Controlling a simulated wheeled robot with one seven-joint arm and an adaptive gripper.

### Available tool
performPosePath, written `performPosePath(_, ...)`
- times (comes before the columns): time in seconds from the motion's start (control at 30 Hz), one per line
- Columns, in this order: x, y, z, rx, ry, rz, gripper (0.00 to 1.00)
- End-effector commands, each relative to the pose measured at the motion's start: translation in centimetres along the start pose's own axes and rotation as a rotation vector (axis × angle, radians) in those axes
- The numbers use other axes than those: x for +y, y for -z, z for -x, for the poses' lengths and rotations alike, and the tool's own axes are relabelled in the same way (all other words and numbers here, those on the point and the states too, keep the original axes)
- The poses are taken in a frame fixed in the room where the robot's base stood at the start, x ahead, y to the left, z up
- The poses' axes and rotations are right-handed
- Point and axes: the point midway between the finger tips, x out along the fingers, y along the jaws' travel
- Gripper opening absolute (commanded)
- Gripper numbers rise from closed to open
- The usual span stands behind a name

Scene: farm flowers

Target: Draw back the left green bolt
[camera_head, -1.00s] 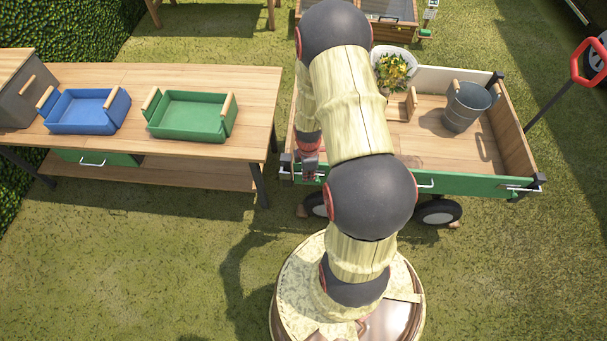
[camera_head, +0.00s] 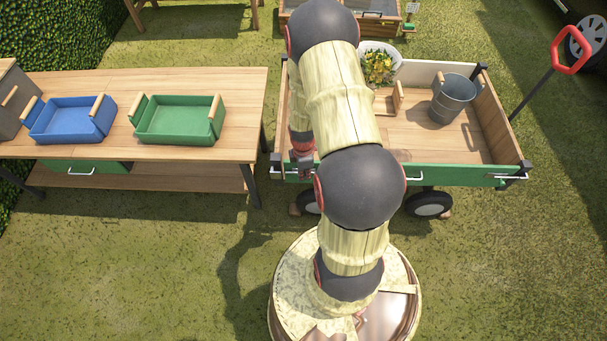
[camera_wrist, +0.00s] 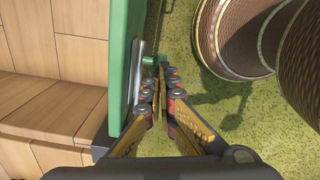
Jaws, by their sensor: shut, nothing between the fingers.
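The cart has a green side panel (camera_head: 450,174), which also fills the left middle of the wrist view (camera_wrist: 122,70). My gripper (camera_head: 303,172) is low at the panel's left end, partly behind my arm in the head view. In the wrist view my gripper (camera_wrist: 163,74) has its fingers drawn together at the tips, holding nothing. A small green knob (camera_wrist: 149,61) shows just beyond the fingertips, beside a silver bar (camera_wrist: 137,68) along the panel. I cannot tell whether the fingertips touch the knob. The left bolt's rod is mostly hidden.
A similar silver bolt (camera_head: 508,177) sits at the panel's right end. The cart bed holds a grey bucket (camera_head: 452,100) and a flower pot (camera_head: 380,65). A wooden bench (camera_head: 239,115) with a blue tray (camera_head: 72,124) and green tray (camera_head: 178,122) stands left. Grass between is clear.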

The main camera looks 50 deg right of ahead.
Motion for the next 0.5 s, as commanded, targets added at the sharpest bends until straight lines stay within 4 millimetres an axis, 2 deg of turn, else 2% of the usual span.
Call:
performPosePath(0.17,0.5,1.7,1.7,0.000,-0.001,0.003,0.00)
performPosePath(0.27,1.0,3.3,3.4,0.000,-0.002,0.003,0.00)
performPosePath(0.5,1.0,3.2,8.6,0.000,-0.003,-0.003,0.00)
